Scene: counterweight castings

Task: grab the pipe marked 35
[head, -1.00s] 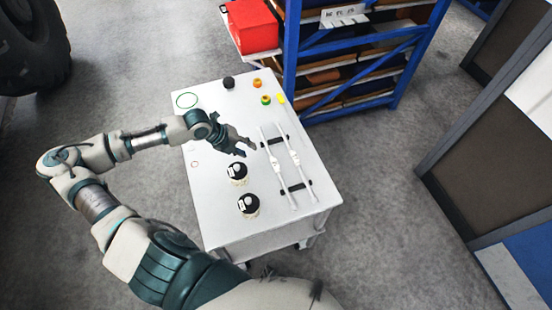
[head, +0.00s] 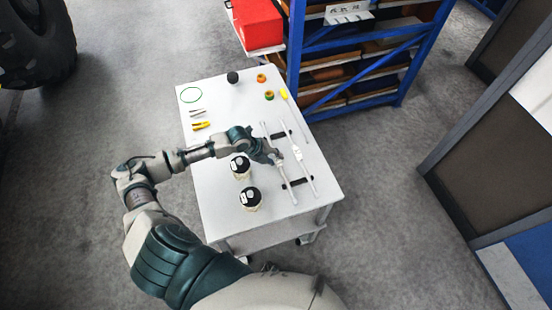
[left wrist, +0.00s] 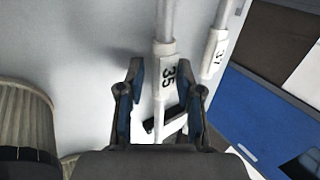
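The white pipe marked 35 (head: 288,185) lies on the white table as the left one of two pipes. In the left wrist view the pipe (left wrist: 167,75) shows its label between my fingers. My left gripper (head: 275,156) is at the middle of this pipe. In the left wrist view the left gripper (left wrist: 161,100) is open, one finger on each side of the pipe, with a gap visible at the left finger. The second pipe (head: 298,154), marked 37 in the left wrist view (left wrist: 215,50), lies just to the right. My right gripper is out of view.
A black cylinder (head: 233,77), small coloured parts and tools are at the table's far side. A blue shelf (head: 350,60) stands behind.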

